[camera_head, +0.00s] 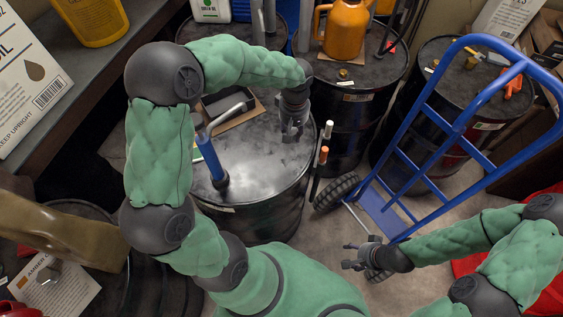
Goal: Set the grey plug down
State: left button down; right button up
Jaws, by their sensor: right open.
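I cannot make out the grey plug for sure; if it is at my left gripper, it is too small and dark to tell. My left gripper (292,134) points down over the right part of the near black drum's top (262,165). Whether its fingers are open or shut, or touch the lid, I cannot tell. My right gripper (350,255) is open and empty, low over the floor to the right of that drum, near the hand truck's foot.
A blue hand pump (210,157) stands upright in the near drum's left side. A box (228,107) lies behind it. Orange- and white-handled tools (323,155) are at the drum's right edge. A blue hand truck (453,128) leans at right. An orange jug (345,30) stands on the drum behind.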

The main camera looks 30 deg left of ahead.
pick_arm(q)
jog(key=s+d+m+p, duration=0.15)
jog(key=s+d, duration=0.35)
jog(key=s, duration=0.9)
jog(key=shift+m, duration=0.45)
jog(key=w+a+f, duration=0.2)
jog(key=w+f, duration=0.1)
jog(key=w+a+f+b, duration=0.1)
jog(key=w+a+f, duration=0.1)
jog(key=w+f, duration=0.1)
jog(key=w+a+f, duration=0.2)
jog(key=w+f, duration=0.1)
jog(key=w, duration=0.1)
jog(key=shift+w+a+f, duration=0.1)
jog(key=shift+w+a, duration=0.05)
jog(key=shift+a, duration=0.15)
jog(key=shift+w+a+f, duration=0.25)
jog(key=shift+w+f, duration=0.1)
jog(key=shift+f, duration=0.2)
jog(key=shift+f+b, duration=0.35)
jog(key=shift+f, duration=1.1)
jog(key=shift+f, duration=0.2)
jog(key=c, duration=0.9)
grip_release()
